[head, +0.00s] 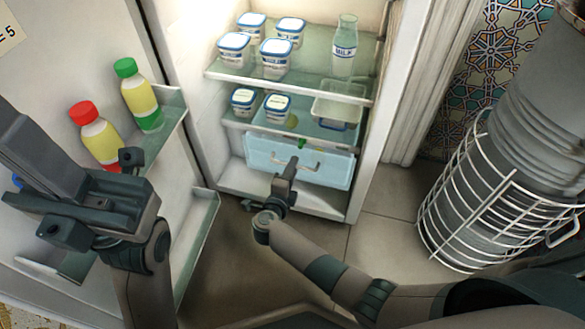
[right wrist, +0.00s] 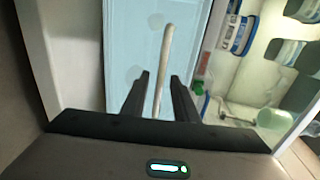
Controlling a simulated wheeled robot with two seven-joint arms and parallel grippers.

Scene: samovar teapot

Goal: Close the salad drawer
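The salad drawer (head: 262,158) is a pale blue see-through box low in the open fridge; its front also fills the middle of the right wrist view (right wrist: 130,45). A gap shows above its front, with green things inside; how far it stands out is hard to tell. A pale bar handle (head: 313,167) crosses the front. My right gripper (head: 294,162) is at the drawer front. In the right wrist view the handle (right wrist: 165,50) lies between its two parted fingers, with gaps beside it. My left gripper (head: 97,197) is by the fridge door; its finger opening is unclear.
Shelves above the drawer hold several white tubs (head: 276,55), a milk bottle (head: 345,48) and a clear container (head: 338,107). The fridge door (head: 205,225) stands open at left, with bottles (head: 140,95) on its rack. A white wire basket (head: 470,215) stands at right.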

